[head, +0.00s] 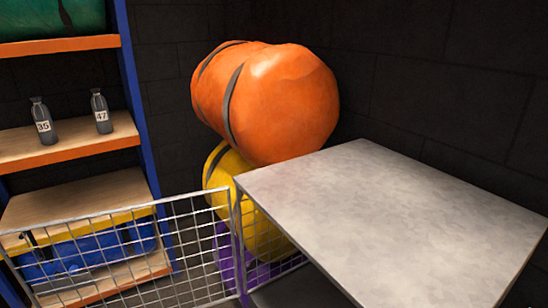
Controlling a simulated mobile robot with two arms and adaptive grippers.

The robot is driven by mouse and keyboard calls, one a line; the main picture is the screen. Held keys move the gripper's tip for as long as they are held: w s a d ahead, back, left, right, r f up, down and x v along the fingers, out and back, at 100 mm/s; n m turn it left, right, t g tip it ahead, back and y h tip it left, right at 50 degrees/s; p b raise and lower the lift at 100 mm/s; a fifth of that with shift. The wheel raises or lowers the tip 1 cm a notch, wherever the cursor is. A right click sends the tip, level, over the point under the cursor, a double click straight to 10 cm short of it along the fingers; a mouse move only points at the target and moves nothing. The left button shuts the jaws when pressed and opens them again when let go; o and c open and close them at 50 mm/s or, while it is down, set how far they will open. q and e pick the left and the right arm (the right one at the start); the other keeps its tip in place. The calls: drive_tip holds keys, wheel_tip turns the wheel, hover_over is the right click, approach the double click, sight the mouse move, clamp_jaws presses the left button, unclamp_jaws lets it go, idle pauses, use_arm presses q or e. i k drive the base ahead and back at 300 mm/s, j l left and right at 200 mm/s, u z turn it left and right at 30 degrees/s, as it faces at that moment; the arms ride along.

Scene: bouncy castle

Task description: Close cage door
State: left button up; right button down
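The cage has a flat grey top (400,215) that fills the right of the head view. Its wire mesh side shows under the left edge of the top. The cage door (120,220) is a silver wire mesh panel. It stands open, swung out to the left from the upright post at the cage's left corner. The lower part of the door and its far left end are cut off by the picture edges. The opening below the top is dark and mostly hidden. Neither of my grippers is in view.
An orange strapped roll (285,100) rests on a yellow roll (222,170) behind the cage, with purple material below. A blue-framed shelf (70,145) at left holds dark numbered bottles (41,120) and a blue bundle (60,262) behind the door. Dark block walls close the back.

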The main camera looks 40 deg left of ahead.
sight(61, 285)
drive_tip(key=k+j+z, duration=0.1)
drive_tip(key=j, duration=0.3)
drive_tip(key=k+j, duration=0.25)
drive_tip(key=j, duration=0.15)
drive_tip(key=k+j+z, duration=0.15)
drive_tip(key=j, duration=0.25)
drive_tip(key=k+j+z, duration=0.1)
drive_tip(key=k+j, duration=0.2)
drive_tip(key=k+j+z, duration=0.2)
drive_tip(key=j, duration=0.3)
drive_tip(key=k+j+z, duration=0.2)
drive_tip(key=j, duration=0.25)
drive_tip(key=k+j+z, duration=0.2)
drive_tip(key=j, duration=0.3)
drive_tip(key=k+j+z, duration=0.15)
drive_tip(key=j, duration=0.25)
drive_tip(key=k+j+z, duration=0.2)
drive_tip(key=j+z, duration=0.35)
drive_tip(key=j, duration=1.55)
